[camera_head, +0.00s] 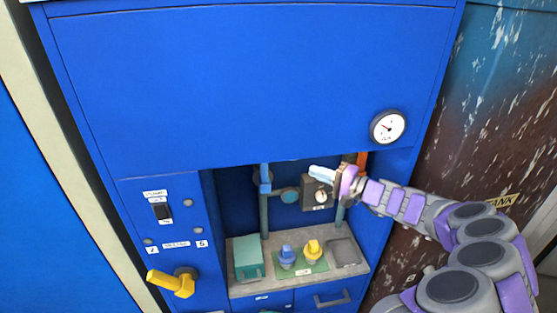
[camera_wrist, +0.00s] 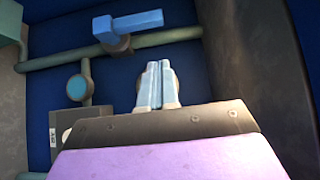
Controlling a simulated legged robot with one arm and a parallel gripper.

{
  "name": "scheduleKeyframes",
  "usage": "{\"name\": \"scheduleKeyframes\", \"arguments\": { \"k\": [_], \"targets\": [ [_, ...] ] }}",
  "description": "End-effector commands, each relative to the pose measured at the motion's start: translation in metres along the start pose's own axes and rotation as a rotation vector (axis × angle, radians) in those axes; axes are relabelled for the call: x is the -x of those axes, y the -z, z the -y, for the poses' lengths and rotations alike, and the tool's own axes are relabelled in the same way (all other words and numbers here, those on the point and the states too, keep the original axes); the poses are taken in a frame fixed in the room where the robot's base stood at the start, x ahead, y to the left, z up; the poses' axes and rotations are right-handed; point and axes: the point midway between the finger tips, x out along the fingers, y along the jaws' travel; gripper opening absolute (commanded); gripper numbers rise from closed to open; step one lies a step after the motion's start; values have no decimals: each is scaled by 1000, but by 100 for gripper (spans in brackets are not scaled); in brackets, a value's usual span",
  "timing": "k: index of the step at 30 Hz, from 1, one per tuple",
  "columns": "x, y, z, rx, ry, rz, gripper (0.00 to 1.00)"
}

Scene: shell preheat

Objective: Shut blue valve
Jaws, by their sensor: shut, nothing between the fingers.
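The blue valve (camera_head: 265,178) sits on a vertical green pipe at the left of the recess in the blue cabinet. In the wrist view, the blue valve (camera_wrist: 130,24) is at the top, its handle lying roughly along the pipe. My gripper (camera_head: 312,170) is in the recess opening, to the right of the valve and apart from it. In the wrist view, the gripper's pale blue fingers (camera_wrist: 157,66) are together with nothing held. They point towards the pipe, below and right of the handle. The gripper hides part of the right pipe.
A grey box with a knob (camera_head: 318,194) and a round teal disc (camera_head: 289,196) are near my gripper. An orange part (camera_head: 361,160) shows behind it. Below, the shelf (camera_head: 240,291) bears a green box, blue and yellow pieces. A yellow lever (camera_head: 172,283) juts out lower left.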

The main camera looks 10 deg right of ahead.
Motion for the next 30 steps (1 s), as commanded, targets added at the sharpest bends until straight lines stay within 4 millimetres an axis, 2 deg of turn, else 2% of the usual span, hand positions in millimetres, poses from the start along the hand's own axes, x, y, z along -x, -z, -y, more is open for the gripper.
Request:
{"name": "scheduleKeyframes", "arguments": {
  "k": [3, 12, 17, 20, 30],
  "targets": [
    [5, 8, -4, -5, 5, -25, 0],
    [5, 9, -5, -6, 5, -26, 0],
    [-3, 9, -5, -6, 5, -23, 0],
    [-16, 8, -6, -7, 5, -21, 0],
    [-82, 10, -8, -8, 2, -22, 0]
  ]
}}
